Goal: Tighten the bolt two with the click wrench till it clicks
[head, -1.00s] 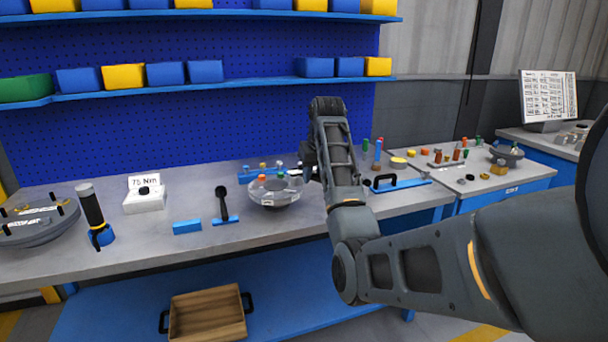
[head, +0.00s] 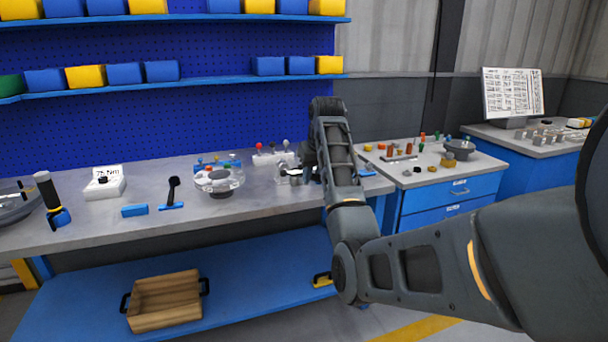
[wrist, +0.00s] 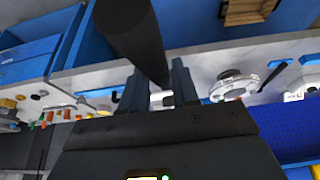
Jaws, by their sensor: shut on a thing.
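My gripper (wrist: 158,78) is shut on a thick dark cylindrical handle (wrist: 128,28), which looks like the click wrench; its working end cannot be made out. In the head view my arm hides most of the gripper, which is over the right part of the bench. The round flanged shell (head: 219,182) stands on the bench, left of my gripper and apart from it. It also shows in the wrist view (wrist: 232,84), right of the fingers. Its bolts are too small to tell which is bolt two.
A black-handled tool (head: 173,190), a blue block (head: 134,210) and a white block with a 75 Nm sign (head: 105,186) are left of the shell. A rack with coloured knobs (head: 272,158) stands behind. A side cabinet (head: 450,196) with small parts is right.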

